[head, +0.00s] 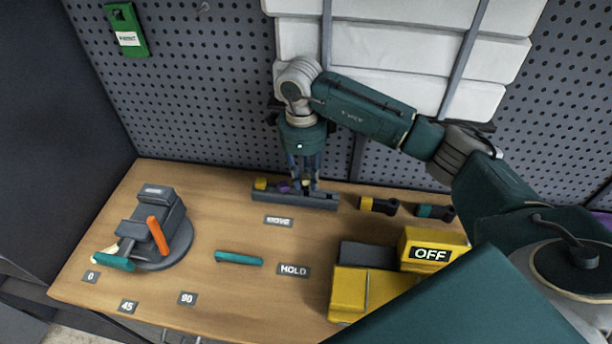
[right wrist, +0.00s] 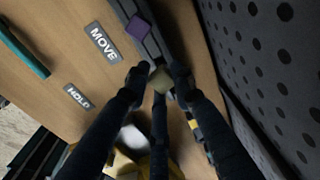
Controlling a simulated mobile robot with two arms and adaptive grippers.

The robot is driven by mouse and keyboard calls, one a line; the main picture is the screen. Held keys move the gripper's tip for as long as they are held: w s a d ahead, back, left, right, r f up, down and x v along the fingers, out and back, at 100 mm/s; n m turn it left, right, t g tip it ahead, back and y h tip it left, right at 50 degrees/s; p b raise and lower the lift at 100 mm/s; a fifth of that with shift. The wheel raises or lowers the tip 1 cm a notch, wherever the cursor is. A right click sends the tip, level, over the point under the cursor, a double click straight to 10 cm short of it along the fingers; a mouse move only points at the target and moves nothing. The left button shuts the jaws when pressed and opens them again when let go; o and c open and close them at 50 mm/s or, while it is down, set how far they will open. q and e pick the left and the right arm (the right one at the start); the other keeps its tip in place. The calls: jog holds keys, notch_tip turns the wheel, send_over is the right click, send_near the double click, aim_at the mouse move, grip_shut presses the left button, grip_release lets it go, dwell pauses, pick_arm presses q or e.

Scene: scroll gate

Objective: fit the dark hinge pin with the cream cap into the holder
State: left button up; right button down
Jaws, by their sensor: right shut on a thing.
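The holder is a long dark grey rail (head: 322,201) at the back of the table, behind the MOVE label; it also shows in the right wrist view (right wrist: 126,9). My right gripper (head: 305,186) points down over the rail's middle. In the right wrist view its fingertips (right wrist: 158,74) are shut on the hinge pin, whose cream cap (right wrist: 160,80) shows dull tan between them. The pin's dark shaft is hidden, so I cannot tell whether it is in a slot. A purple cap (right wrist: 139,28) sits in the rail beside the gripper. My left gripper is not in view.
A yellow-capped piece (head: 261,184) is at the rail's left end. Two dark pieces (head: 379,205) (head: 434,212) lie to its right. Yellow OFF box (head: 420,243) stands front right, a grey vise-like fixture (head: 155,222) at left, a teal bar (head: 238,258) between. Pegboard rises close behind.

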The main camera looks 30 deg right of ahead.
jog(key=shift+f+b, duration=1.1)
jog(key=shift+f, duration=0.25)
dwell(0.4)
jog(key=c, duration=1.4)
grip_release()
jog(key=shift+r, duration=0.1)
jog(key=r, duration=1.1)
jog(key=shift+w+a, duration=0.1)
jog(key=shift+a, duration=0.2)
jog(key=shift+r, duration=0.45)
